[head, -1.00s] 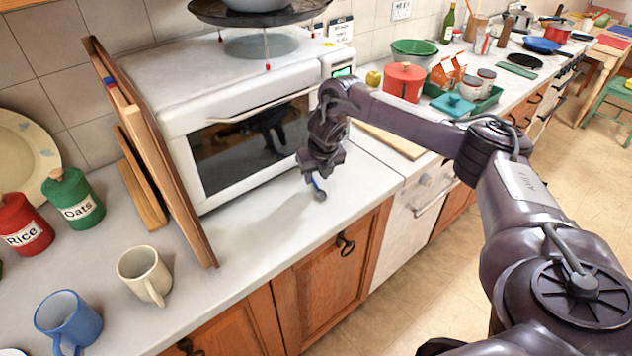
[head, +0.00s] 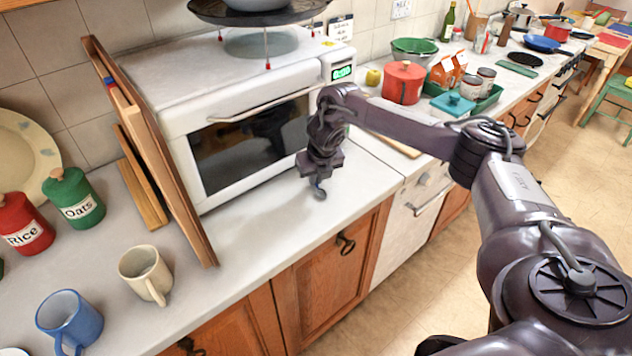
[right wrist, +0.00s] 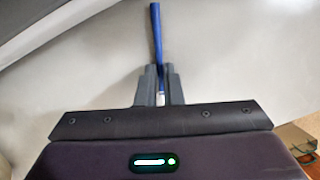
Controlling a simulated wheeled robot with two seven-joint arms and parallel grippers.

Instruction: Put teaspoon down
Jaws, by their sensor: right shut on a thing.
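My right gripper (head: 318,184) is over the white worktop (head: 262,248), in front of the microwave. In the right wrist view its fingers (right wrist: 156,88) are shut on the teaspoon (right wrist: 156,38), whose blue handle sticks out beyond them. In the head view only a small part of the teaspoon (head: 320,194) shows below the fingers, close to the worktop. I cannot tell whether it touches the surface. My left gripper is not in view.
The microwave (head: 250,145) stands behind my right gripper, with wooden boards (head: 165,165) leaning on its left. A cream mug (head: 145,272) and blue mug (head: 68,320) stand at the left. The worktop between the boards and gripper is clear.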

